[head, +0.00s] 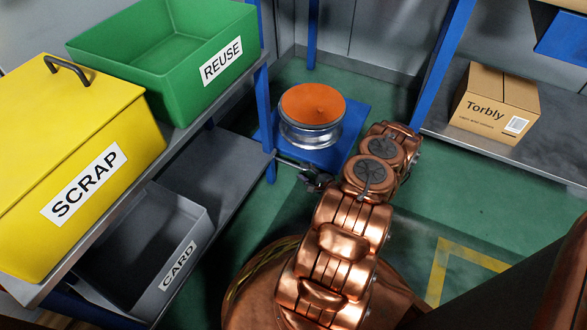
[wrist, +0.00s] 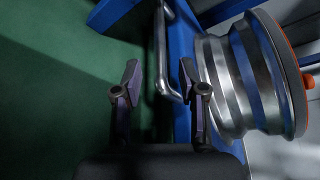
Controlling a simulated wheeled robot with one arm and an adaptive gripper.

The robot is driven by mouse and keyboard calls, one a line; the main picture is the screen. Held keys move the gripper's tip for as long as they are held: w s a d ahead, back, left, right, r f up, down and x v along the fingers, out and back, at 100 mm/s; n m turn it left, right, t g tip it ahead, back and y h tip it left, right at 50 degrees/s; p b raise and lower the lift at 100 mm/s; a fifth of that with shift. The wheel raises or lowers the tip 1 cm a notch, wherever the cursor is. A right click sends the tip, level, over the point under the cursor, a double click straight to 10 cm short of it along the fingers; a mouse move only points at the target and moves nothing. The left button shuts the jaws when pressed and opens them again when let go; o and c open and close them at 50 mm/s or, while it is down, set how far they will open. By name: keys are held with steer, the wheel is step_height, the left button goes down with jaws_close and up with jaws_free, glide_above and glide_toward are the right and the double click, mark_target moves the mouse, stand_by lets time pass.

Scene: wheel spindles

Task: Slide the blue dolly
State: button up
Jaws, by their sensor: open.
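The blue dolly (head: 354,122) is a flat blue platform on the green floor, at the foot of the shelving in the head view. It carries a silver wheel rim (head: 310,135) with an orange top (head: 313,104). In the wrist view the dolly (wrist: 183,125) and the rim (wrist: 235,80) fill the right side. A grey metal bar handle (wrist: 161,45) runs along the dolly's edge. My gripper (head: 316,178) is low beside the dolly's near edge. In the wrist view my gripper (wrist: 158,70) is open, its fingers apart on either side of the bar; contact cannot be told.
At left, a shelf holds a yellow SCRAP bin (head: 70,150), a green REUSE bin (head: 165,60) and a grey CARD tray (head: 140,250) below. A blue post (head: 264,110) stands close to the dolly. A Torbly carton (head: 495,105) sits on the right shelf. Floor (head: 455,200) at right is clear.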

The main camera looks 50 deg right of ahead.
mark_target(295, 165)
steer(key=shift+b+x, duration=1)
steer(key=shift+x, duration=1.75)
steer(key=shift+c, duration=0.3)
jaws_close()
